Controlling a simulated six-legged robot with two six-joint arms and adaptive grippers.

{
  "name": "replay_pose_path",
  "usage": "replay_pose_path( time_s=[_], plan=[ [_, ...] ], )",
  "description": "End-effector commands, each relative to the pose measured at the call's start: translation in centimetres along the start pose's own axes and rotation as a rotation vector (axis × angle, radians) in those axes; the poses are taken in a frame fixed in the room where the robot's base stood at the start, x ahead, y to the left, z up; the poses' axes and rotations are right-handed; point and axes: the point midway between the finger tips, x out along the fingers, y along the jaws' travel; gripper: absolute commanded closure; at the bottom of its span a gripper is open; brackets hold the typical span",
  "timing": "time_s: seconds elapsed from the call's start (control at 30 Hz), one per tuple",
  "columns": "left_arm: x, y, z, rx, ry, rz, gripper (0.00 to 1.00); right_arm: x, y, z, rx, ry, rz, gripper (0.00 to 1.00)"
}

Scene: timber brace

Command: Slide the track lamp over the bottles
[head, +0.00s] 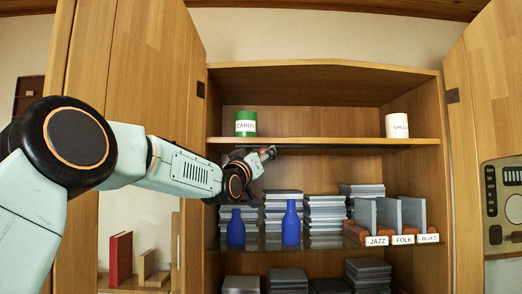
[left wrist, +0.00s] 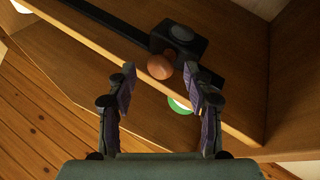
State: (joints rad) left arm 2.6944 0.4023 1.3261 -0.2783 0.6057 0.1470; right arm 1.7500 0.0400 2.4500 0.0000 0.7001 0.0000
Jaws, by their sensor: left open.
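Two blue bottles stand on the middle shelf in the head view: the left bottle (head: 236,230) and the right bottle (head: 291,226). The track lamp (left wrist: 180,38) is a dark block with a round copper-coloured knob (left wrist: 160,66), on a dark track (left wrist: 115,22) in the left wrist view. In the head view I cannot clearly tell the lamp from my gripper. My left gripper (head: 266,153) is just under the upper shelf, above the bottles. In the left wrist view its fingers (left wrist: 162,88) are apart, with the knob just beyond and between their tips. My right gripper is not in view.
A green CARDS tin (head: 245,123) and a white SHELLS tin (head: 397,125) stand on the upper shelf (head: 320,141). Stacks of thin cases (head: 325,215) stand behind the bottles. Labelled record dividers (head: 388,220) stand at the right. Open cabinet doors (head: 135,70) flank the shelves.

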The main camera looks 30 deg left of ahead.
Motion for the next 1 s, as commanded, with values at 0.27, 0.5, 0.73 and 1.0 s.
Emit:
replay_pose_path(
  time_s=[0.27, 0.5, 0.73, 1.0],
  plan=[
    [0.58, 0.01, 0.07, -0.001, -0.001, 0.0, 0.48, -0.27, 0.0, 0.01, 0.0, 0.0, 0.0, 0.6],
    [0.54, -0.01, 0.1, -0.001, -0.001, 0.0, 0.58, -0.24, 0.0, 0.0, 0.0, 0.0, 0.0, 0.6],
    [0.54, -0.02, 0.09, -0.001, -0.001, 0.0, 0.78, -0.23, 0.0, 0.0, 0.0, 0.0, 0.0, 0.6],
    [0.53, -0.01, 0.07, -0.001, 0.0, 0.0, 1.0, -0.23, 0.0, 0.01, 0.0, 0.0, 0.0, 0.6]
  ],
)
